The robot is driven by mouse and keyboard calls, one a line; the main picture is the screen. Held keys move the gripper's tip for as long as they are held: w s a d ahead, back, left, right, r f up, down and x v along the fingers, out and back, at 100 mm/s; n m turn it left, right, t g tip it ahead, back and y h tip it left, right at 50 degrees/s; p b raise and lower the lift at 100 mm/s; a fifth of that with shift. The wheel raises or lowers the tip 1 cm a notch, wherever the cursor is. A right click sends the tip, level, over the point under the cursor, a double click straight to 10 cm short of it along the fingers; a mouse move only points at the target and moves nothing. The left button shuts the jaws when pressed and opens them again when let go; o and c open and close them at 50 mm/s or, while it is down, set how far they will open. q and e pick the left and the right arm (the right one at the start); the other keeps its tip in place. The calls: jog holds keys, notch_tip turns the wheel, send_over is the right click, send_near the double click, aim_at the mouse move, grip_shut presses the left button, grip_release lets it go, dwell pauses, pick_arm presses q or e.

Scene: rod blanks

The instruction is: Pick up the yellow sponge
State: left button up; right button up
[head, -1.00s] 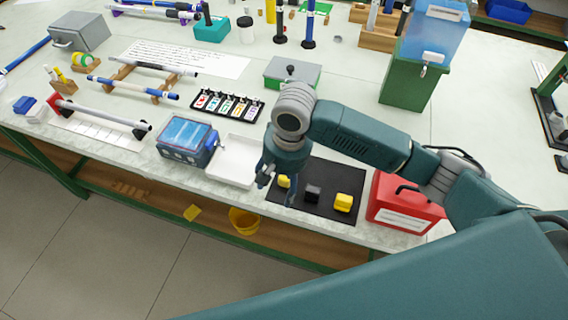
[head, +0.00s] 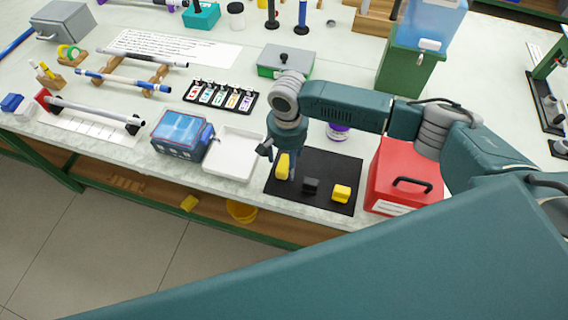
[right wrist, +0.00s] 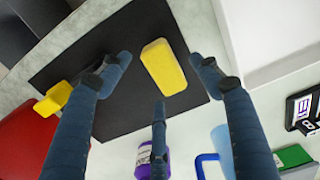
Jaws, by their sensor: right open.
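The yellow sponge (head: 282,167) lies on the black mat (head: 330,168), near its left edge, partly covered by my fingers in the head view. In the right wrist view the sponge (right wrist: 163,67) shows whole, lying flat on the mat (right wrist: 125,110). My right gripper (head: 279,162) is above the sponge, pointing down. In the right wrist view its three fingers (right wrist: 160,76) are spread around the sponge's outline, with nothing held between them. Whether any finger touches it I cannot tell. My left gripper is not in view.
A black block (head: 311,186) and a second yellow block (head: 341,193) sit on the mat. A white tray (head: 234,153) is to the left, a red box (head: 404,178) to the right. A purple-labelled bottle (head: 338,132) stands behind the mat.

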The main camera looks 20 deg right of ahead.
aim_at(287, 163)
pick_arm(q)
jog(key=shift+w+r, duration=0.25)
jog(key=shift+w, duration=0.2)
pick_arm(e)
jog(key=shift+f, duration=0.95)
jog(key=shift+c, duration=0.3)
jog(key=shift+s, duration=0.1)
jog(key=c, duration=1)
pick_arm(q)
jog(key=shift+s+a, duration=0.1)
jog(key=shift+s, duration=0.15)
pick_arm(e)
jog(key=shift+r, duration=0.5)
pick_arm(q)
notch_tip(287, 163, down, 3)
jog(key=b, duration=0.2)
jog(key=shift+b, duration=0.4)
pick_arm(e)
notch_tip(287, 163, up, 19)
jog(key=shift+r, duration=0.1)
jog(key=shift+o, duration=0.2)
